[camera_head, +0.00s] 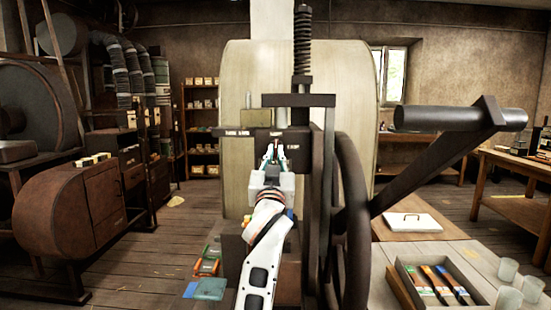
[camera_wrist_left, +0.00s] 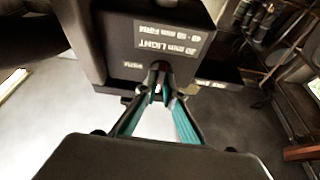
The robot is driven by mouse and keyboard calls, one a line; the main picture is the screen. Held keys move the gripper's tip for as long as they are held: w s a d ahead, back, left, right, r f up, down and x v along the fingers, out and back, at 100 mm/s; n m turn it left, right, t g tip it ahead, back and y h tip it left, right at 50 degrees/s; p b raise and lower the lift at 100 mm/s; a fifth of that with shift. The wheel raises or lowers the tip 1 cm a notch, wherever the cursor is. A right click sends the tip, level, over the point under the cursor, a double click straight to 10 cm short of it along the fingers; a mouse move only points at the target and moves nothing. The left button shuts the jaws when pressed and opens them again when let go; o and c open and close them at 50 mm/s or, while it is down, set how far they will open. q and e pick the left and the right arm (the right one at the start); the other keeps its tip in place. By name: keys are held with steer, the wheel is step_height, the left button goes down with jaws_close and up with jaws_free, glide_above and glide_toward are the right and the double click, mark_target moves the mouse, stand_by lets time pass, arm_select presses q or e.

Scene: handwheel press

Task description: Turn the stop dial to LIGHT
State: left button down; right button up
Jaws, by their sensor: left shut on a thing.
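The press (camera_head: 305,100) stands in the middle of the head view, with a dark crossbar that carries small white labels too small to read there. My left gripper (camera_head: 273,153) reaches up to the front of this bar. In the left wrist view, my left gripper (camera_wrist_left: 160,95) has its teal-edged fingers closed on a small dark part, which looks like the stop dial (camera_wrist_left: 158,68). The fingers hide most of it, so I cannot tell its pointer direction. A label plate (camera_wrist_left: 172,40) beside it reads "20 mm LIGHT" and "40 - 60 mm FIRM". My right gripper is not in view.
A large handwheel (camera_head: 350,220) with a thick crank handle (camera_head: 460,118) stands to the right of my left arm. A tray of coloured packets (camera_head: 437,283) and glass jars (camera_head: 508,270) sit on the table at the lower right. Open floor lies at the left.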

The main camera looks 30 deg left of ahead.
arm_select(q)
steer(key=shift+n+y, duration=0.3)
steer(key=shift+n, duration=0.3)
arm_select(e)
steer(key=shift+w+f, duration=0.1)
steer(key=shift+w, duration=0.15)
arm_select(q)
steer(key=c, duration=2.3)
jaws_free()
steer(key=shift+o, duration=0.7)
steer(key=shift+r, duration=0.2)
step_height(320, 180, up, 10)
steer(key=shift+f, duration=0.15)
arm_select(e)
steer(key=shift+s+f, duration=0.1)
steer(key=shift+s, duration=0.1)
arm_select(q)
steer(key=shift+d+f, duration=0.1)
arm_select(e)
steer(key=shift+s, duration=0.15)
